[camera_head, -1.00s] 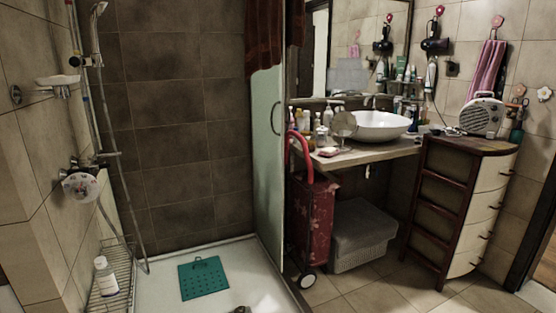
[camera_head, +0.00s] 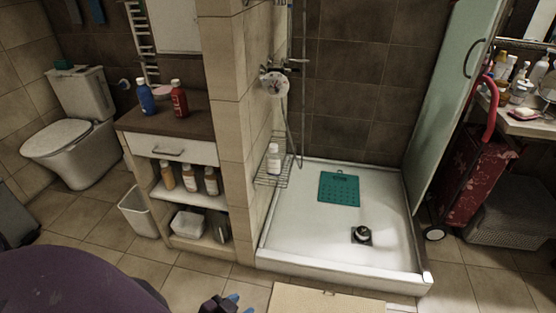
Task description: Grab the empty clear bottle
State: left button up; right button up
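A small clear-looking bottle with a white label and white cap (camera_head: 273,159) stands upright on the wire rack (camera_head: 272,180) at the left side of the shower. I cannot tell whether it is empty. My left gripper (camera_head: 238,303) shows only partly at the bottom edge, as dark parts with blue tips, well below and apart from the bottle. Most of it is cut off, so its opening is unclear. My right gripper is not in view.
The shower tray (camera_head: 300,235) has a raised front edge, a green mat (camera_head: 339,189) and a dark drain piece (camera_head: 361,235). A tiled wall (camera_head: 222,110) stands left of the rack. A cabinet (camera_head: 185,150) holds several bottles. A beige mat (camera_head: 320,302) lies in front.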

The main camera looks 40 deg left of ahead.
aim_at(273, 155)
jog(key=i+j+u, duration=0.15)
jog(key=u, duration=0.35)
jog(key=i+j+u, duration=0.15)
jog(key=u, duration=0.3)
